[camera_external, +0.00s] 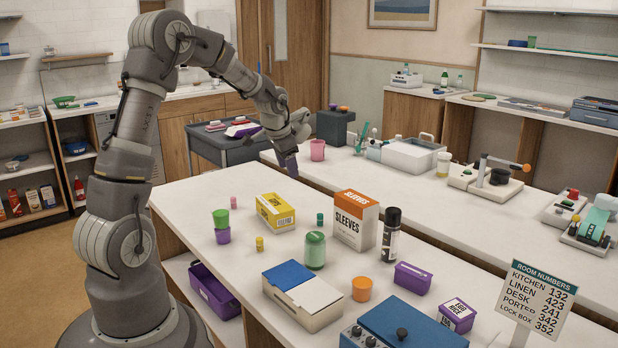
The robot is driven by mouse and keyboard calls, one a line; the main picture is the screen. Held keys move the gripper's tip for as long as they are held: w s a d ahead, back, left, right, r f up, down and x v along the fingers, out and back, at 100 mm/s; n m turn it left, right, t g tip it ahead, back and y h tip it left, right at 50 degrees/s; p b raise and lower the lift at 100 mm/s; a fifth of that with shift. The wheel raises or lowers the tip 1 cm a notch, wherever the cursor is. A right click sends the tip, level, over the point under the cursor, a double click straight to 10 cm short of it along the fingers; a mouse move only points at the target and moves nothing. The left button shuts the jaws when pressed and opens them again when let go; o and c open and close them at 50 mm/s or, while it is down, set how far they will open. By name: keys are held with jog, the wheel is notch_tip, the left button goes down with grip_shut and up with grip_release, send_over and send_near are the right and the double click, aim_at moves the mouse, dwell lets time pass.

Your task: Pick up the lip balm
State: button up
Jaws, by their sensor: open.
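Several small capped cylinders stand on the white table (185,197), any of which could be the lip balm: a pink one (233,202) at the back left, a yellow one (260,244) nearer the front, and a dark green one (320,219) beside the orange-and-white box. None has a readable label, so I cannot tell which is the lip balm. My gripper (291,168) points down above the back part of the table, behind and to the right of the pink cylinder. It is open, with its purple-looking tip apart from all three; the gap between the fingers is hard to see.
A yellow box (276,212), the SLEEVES box (355,221), a green jar (315,250), a dark spray can (391,234) and stacked green and purple cups (221,226) crowd the table's middle. The back left of the table is clear.

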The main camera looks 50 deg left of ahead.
aim_at(259, 238)
jog(key=s+f+g, duration=0.1)
jog(key=s+f, duration=0.1)
jog(key=f, duration=0.3)
jog(key=s+a+f+g+h, duration=0.1)
jog(key=s+f, duration=0.2)
jog(key=f, duration=0.2)
jog(key=s+a+f+g, duration=0.1)
jog(key=s+f, duration=0.2)
jog(key=f, duration=0.2)
jog(key=shift+a+m+g, duration=0.25)
jog(key=shift+m+g, duration=0.05)
jog(key=shift+m, duration=0.1)
jog(key=f, duration=0.2)
jog(key=f+b, duration=0.1)
jog(key=shift+s+f, duration=0.3)
jog(key=shift+f, duration=0.05)
jog(key=f+b, duration=0.1)
jog(key=f, duration=0.2)
jog(key=f+b, duration=0.1)
jog(key=f, duration=0.1)
jog(key=shift+a+b, duration=0.3)
jog(key=shift+s+r, duration=0.1)
grip_shut()
